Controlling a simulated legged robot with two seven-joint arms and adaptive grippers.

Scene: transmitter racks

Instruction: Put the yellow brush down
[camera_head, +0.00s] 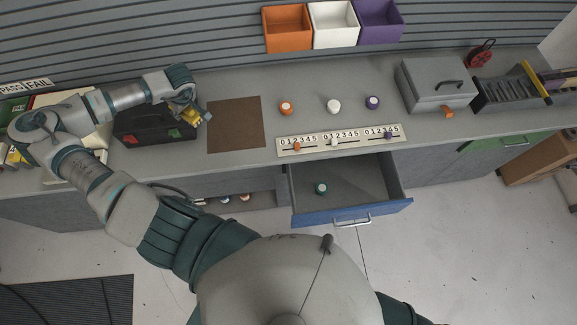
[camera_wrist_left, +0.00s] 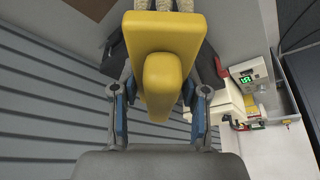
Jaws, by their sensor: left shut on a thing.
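The yellow brush (camera_wrist_left: 165,45) fills the middle of the left wrist view, with pale bristles (camera_wrist_left: 163,4) at its far end. My left gripper (camera_wrist_left: 155,105) is shut on the brush handle, with a blue-padded finger on each side. In the head view my left gripper (camera_head: 197,115) is above the counter, between the black box (camera_head: 155,124) and the brown mat (camera_head: 236,125). Only a small yellow part of the brush shows there. My right gripper is not in view.
The brown mat is bare. Orange, white and purple knobs (camera_head: 333,106) stand right of it, behind a numbered strip (camera_head: 340,141). A blue-fronted drawer (camera_head: 350,213) is open below, holding a green-topped item (camera_head: 321,188). A grey lidded box (camera_head: 436,84) stands at right.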

